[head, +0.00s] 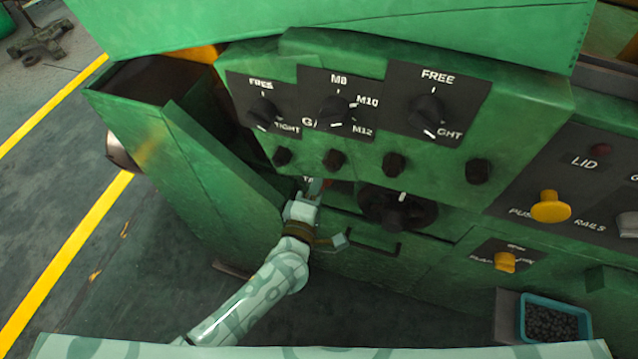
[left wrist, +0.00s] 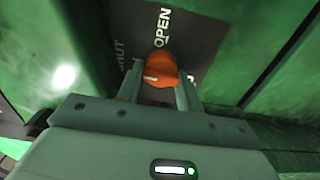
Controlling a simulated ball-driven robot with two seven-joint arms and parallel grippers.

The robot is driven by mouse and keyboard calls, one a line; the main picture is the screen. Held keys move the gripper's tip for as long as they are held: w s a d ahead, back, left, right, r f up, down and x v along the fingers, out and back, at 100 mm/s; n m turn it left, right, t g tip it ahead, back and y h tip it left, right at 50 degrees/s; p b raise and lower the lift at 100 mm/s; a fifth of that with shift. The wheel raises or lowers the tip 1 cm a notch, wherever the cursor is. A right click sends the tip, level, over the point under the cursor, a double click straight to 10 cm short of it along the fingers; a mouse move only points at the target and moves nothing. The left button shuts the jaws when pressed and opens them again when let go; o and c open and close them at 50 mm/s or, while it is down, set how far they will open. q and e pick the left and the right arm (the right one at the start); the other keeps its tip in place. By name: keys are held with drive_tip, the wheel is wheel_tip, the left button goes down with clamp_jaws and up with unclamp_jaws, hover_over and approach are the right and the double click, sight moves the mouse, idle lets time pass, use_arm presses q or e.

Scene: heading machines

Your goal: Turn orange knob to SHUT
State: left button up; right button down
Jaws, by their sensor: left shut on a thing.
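The orange knob (left wrist: 160,66) shows in the left wrist view on a dark plate (left wrist: 205,40). The plate reads OPEN above the knob and SHUT to its left. A short white mark on the knob is at its left side, near the left finger. My left gripper (left wrist: 159,88) is shut on the knob, one finger on each side. In the head view my left gripper (head: 314,188) reaches in under the overhanging dial panel, and the knob is mostly hidden there. My right gripper is not in view.
The green dial panel (head: 360,70) overhangs the gripper, with several black dials and small dark knobs. A large black dial (head: 397,210) and a dark handle (head: 372,247) are close on the right. Yellow knobs (head: 550,207) and a blue bin (head: 553,320) are farther right. Open floor lies left.

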use_arm(q)
drive_tip(key=o, duration=1)
drive_tip(key=p+v, duration=0.2)
drive_tip(key=v, duration=1.4)
drive_tip(key=shift+s, duration=0.25)
